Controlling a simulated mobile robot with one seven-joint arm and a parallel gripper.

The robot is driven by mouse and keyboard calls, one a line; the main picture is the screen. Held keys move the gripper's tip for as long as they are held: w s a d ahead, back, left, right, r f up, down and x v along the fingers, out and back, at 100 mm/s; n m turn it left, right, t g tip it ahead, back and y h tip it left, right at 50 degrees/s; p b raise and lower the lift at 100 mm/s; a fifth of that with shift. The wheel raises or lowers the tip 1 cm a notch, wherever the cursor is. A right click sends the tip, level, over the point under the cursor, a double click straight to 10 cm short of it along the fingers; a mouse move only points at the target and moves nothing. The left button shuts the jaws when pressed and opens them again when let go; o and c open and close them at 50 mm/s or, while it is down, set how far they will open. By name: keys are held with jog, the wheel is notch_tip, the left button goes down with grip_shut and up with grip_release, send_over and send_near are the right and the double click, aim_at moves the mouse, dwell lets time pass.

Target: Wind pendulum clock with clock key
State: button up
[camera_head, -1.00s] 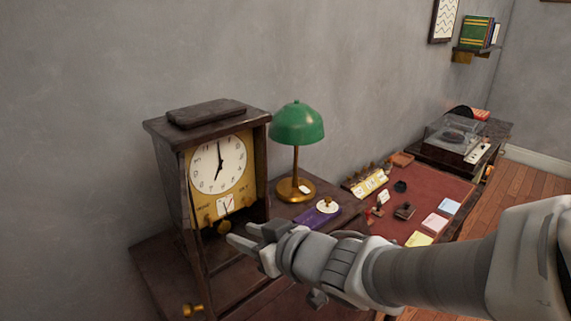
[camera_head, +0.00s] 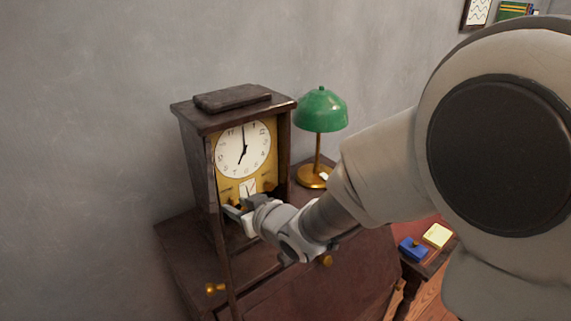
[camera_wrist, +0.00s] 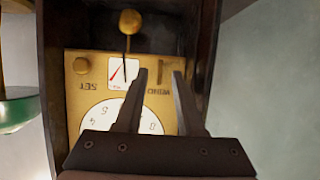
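The pendulum clock (camera_head: 198,165) stands on the wooden cabinet, its dark case open at the front and the dial (camera_head: 243,150) showing. In the wrist view its gold face (camera_wrist: 105,88) appears upside down, with a round SET knob (camera_wrist: 82,65) and the pendulum bob (camera_wrist: 130,21). A narrow, dark-gold upright piece (camera_wrist: 164,71) sticks out by the WIND label; it looks like the clock key, seen edge-on. My gripper (camera_head: 236,211) is at the lower front of the clock. In the wrist view my gripper (camera_wrist: 162,76) is open, its fingertips either side of that piece with visible gaps.
The clock's narrow door frame (camera_head: 223,250) stands swung open towards me, close to my gripper. A green lamp (camera_head: 320,110) stands right of the clock. A gold knob (camera_head: 215,288) shows low at the left. My arm hides most of the desk at right.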

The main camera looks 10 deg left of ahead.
jog(key=shift+w+a+f, duration=0.2)
jog(key=shift+w+a, duration=0.15)
jog(key=shift+a, duration=0.1)
jog(key=shift+c, duration=0.3)
grip_shut()
